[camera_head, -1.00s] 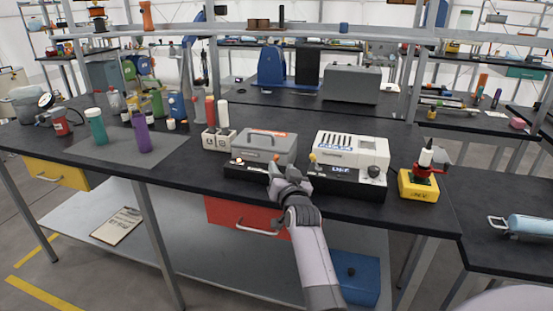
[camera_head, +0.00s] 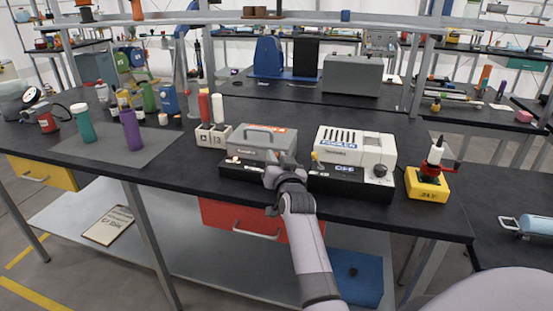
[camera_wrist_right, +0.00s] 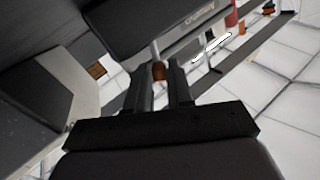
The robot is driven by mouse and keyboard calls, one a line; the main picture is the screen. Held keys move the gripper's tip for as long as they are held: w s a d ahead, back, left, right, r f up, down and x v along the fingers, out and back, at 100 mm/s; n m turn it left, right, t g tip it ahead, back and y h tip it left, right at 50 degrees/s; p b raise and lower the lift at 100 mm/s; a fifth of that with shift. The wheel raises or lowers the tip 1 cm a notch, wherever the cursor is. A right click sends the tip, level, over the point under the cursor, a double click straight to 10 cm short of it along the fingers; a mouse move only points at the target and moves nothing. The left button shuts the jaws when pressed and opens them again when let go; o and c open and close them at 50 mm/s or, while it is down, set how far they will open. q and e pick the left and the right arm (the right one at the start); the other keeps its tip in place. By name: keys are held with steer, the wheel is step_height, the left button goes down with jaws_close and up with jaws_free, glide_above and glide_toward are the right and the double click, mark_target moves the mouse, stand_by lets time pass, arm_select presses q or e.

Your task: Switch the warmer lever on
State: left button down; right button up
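The warmer appears to be the grey box with a top handle and red label (camera_head: 262,141), on a black base left of the white cooler (camera_head: 355,146). My right gripper (camera_head: 284,166) is at the right end of that base and hides the warmer's lever in the head view. In the right wrist view, a metal lever rod with an orange-brown knob (camera_wrist_right: 158,71) stands between the fingertips of my right gripper (camera_wrist_right: 160,80). The fingers are close together and look shut on the knob. My left gripper is not in view.
The cooler's front reads OFF, and its own knobbed lever (camera_head: 315,157) is close to the right of my gripper. A yellow-based stand (camera_head: 427,185) is at the far right. A holder with bottles (camera_head: 212,136) stands left of the warmer. The bench front edge is clear.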

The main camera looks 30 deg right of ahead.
jaws_close()
steer(key=shift+s+d+f+m+b, duration=0.15)
steer(key=shift+f+m+b, duration=0.15)
steer(key=shift+m+b, duration=0.25)
steer(key=shift+s+d+f+m+t+h+b, duration=0.1)
steer(key=shift+m+t+h+b, duration=0.2)
steer(key=shift+m, duration=0.05)
steer(key=shift+s+m, duration=0.1)
steer(key=shift+m, duration=0.3)
steer(key=o, duration=0.6)
jaws_free()
steer(key=shift+c, duration=0.2)
steer(key=shift+s, duration=0.1)
